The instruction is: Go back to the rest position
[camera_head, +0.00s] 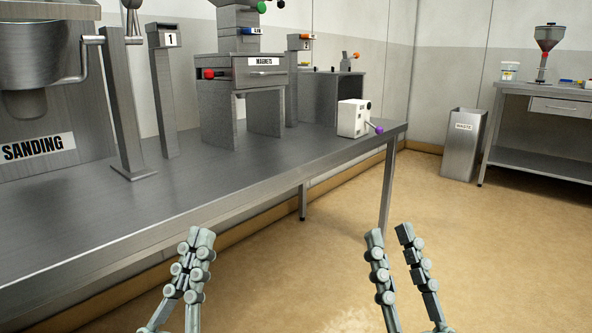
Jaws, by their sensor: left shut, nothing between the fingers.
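My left gripper (202,237) is low in the head view, left of centre, in front of the long steel table's front edge. Its two fingers are together at the tips and hold nothing. My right gripper (389,235) is low in the head view, right of centre, over the open floor. Its fingertips stand apart with a clear gap, and nothing is between them. Both grippers point up and away from me. Neither touches anything.
The long steel table (250,188) runs along the left, with the sanding machine (50,100), the magnets unit (240,73) and a white box with a purple-tipped lever (353,118). A waste bin (463,145) and another table (545,163) stand back right. Floor at right is clear.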

